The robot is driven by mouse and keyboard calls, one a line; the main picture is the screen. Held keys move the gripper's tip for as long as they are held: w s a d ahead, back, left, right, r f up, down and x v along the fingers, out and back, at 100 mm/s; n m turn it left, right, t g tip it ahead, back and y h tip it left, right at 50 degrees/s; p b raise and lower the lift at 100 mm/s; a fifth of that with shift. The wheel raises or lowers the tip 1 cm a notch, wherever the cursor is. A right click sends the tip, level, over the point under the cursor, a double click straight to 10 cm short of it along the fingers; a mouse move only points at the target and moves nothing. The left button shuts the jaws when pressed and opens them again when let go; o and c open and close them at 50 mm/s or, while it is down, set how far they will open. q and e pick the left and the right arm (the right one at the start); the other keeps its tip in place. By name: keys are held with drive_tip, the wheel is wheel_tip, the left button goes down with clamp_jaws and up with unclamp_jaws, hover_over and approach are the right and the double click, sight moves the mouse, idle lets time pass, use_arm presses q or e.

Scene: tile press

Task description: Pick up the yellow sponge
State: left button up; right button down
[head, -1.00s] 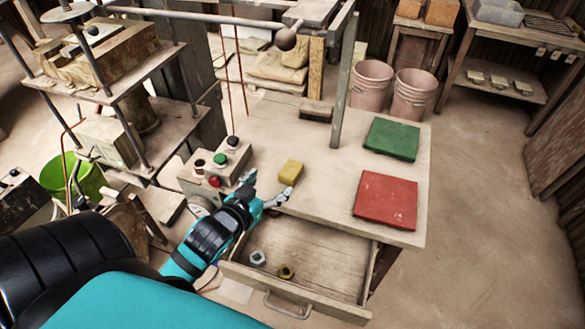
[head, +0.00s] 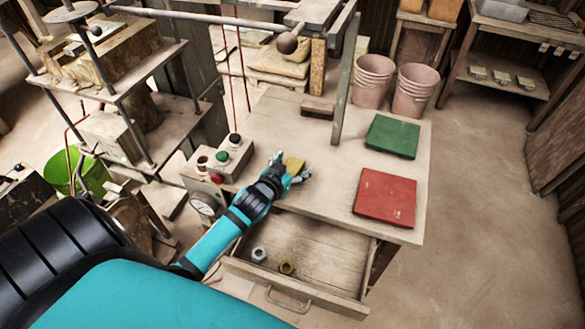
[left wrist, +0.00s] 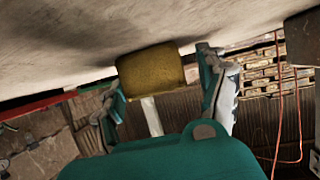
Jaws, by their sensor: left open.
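The yellow sponge (head: 294,164) lies on the wooden tabletop (head: 330,215). In the left wrist view the sponge (left wrist: 152,72) sits ahead of the gripper, between its two fingers. My left gripper (head: 290,170) is open, one finger on each side of the sponge, and partly covers it in the head view. It also shows in the left wrist view (left wrist: 165,85), with gaps visible beside the sponge. Whether a finger touches the sponge I cannot tell. My right gripper is not in view.
A green tile (head: 392,137) and a red tile (head: 385,197) lie to the right on the table. A control box (head: 220,160) with buttons stands left of the gripper. Below, an open drawer (head: 318,255) holds two nuts. A metal post (head: 345,80) rises behind.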

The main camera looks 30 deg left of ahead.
use_arm(q)
drive_tip(key=c, duration=1)
drive_tip(key=shift+r, duration=0.15)
drive_tip(key=shift+c, duration=0.2)
